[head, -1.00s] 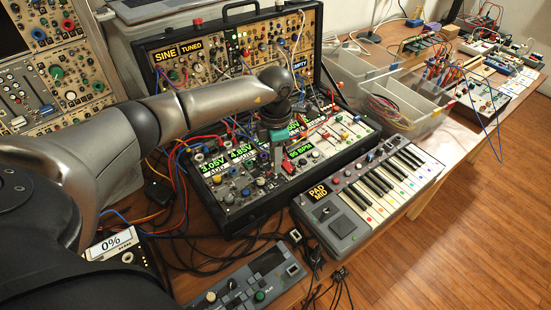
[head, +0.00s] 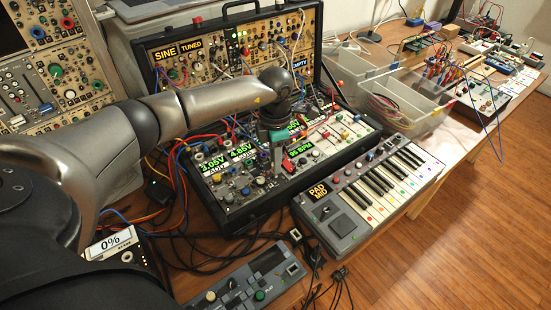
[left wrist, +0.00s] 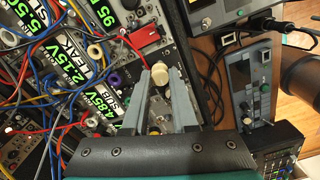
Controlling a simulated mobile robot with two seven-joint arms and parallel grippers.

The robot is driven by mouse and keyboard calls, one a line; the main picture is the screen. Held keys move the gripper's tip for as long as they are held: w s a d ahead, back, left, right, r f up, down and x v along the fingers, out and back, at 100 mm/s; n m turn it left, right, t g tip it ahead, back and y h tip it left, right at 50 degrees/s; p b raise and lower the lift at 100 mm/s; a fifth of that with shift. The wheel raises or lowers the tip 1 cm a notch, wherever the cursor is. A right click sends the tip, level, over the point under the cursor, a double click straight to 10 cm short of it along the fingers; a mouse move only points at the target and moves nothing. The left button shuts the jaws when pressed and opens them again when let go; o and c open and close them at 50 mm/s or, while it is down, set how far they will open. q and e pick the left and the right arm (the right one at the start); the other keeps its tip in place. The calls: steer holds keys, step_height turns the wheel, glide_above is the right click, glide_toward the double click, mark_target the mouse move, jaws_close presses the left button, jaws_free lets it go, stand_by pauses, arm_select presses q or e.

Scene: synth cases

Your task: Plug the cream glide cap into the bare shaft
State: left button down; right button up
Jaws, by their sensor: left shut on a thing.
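My left gripper (head: 278,167) is over the lower panel of the open synth case (head: 235,213) in the head view. In the left wrist view, the left gripper (left wrist: 161,76) has its fingertips on either side of the cream glide cap (left wrist: 160,72) and is shut on it. The cap is a small, round, pale knob seen from above. What lies directly under it is hidden, so I cannot tell whether it touches a shaft. I cannot pick out the bare shaft for certain. In the head view the cap is too small to make out. My right gripper is not in view.
Patch cables (left wrist: 60,75) crowd the panel left of the gripper in the wrist view. A small keyboard (head: 370,195) stands right of the case, and a grey box (head: 243,285) in front. Clear bins (head: 400,100) stand behind the keyboard.

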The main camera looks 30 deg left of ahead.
arm_select(q)
steer(key=shift+f+b, duration=0.8)
steer(key=shift+f, duration=0.35)
steer(key=c, duration=0.6)
jaws_free()
steer(key=shift+r, duration=0.1)
step_height(320, 180, up, 15)
steer(key=shift+r+p, duration=0.15)
steer(key=shift+p, duration=0.85)
